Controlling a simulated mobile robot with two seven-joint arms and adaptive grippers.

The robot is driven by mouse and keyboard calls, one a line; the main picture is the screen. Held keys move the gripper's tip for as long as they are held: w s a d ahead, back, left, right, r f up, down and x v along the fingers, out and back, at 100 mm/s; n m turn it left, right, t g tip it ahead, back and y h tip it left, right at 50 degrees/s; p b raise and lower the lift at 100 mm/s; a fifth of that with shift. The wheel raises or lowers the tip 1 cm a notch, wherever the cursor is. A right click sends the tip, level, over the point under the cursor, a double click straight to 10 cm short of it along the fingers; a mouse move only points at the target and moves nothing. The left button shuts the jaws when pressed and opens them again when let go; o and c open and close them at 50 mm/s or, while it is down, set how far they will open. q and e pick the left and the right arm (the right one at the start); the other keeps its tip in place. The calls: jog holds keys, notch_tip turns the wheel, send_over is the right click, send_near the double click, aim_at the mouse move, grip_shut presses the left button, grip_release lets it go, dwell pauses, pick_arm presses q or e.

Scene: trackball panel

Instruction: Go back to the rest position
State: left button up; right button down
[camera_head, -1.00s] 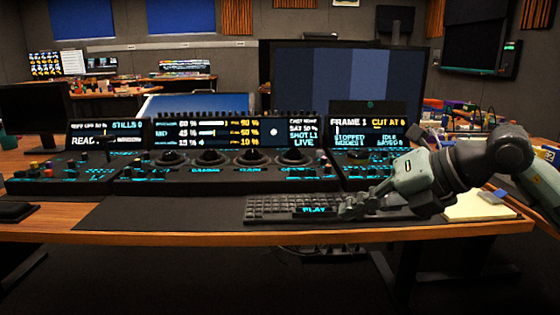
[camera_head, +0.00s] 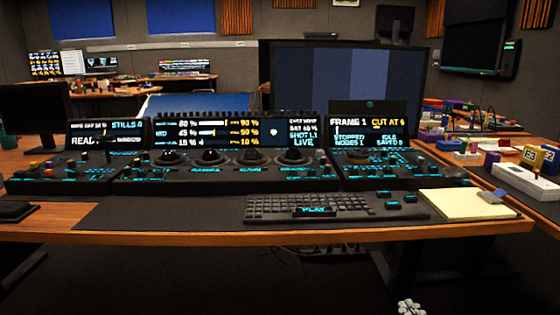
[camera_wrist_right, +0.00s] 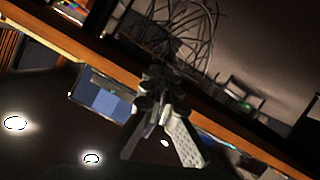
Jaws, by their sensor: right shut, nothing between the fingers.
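My right gripper (camera_head: 411,307) shows only as light grey fingertips at the bottom edge of the head view, right of centre. It is shut and empty, below and in front of the desk's front edge, apart from everything. In the right wrist view the gripper (camera_wrist_right: 160,85) shows its fingers together, with the desk edge and dangling cables beyond. The rest of the right arm is out of the head view. My left gripper is not in view. The trackball panel (camera_head: 225,182) stands on the desk with its screens lit.
A keyboard (camera_head: 290,205) with a PLAY key lies on the dark desk mat (camera_head: 150,215). A yellow notepad (camera_head: 465,205) is at the right. The wooden desk's front edge (camera_head: 250,238) runs across the view. Cables (camera_wrist_right: 190,40) hang under the desk. A big monitor (camera_head: 345,85) stands behind.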

jog(key=s+a+f+g, duration=0.1)
jog(key=s+f+g, duration=0.5)
jog(key=s+f, duration=0.55)
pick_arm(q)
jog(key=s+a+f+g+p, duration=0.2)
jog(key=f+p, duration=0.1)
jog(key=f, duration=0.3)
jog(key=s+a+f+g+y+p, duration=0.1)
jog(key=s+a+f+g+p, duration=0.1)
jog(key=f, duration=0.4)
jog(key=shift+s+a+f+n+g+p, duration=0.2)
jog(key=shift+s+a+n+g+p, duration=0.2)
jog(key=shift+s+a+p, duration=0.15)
pick_arm(e)
jog(key=s+d+f+g, duration=0.2)
jog(key=f, duration=0.4)
jog(key=s+d+f+m+g, duration=0.1)
jog(key=s+d+f+g, duration=0.2)
jog(key=f, duration=0.4)
jog(key=shift+m, duration=0.3)
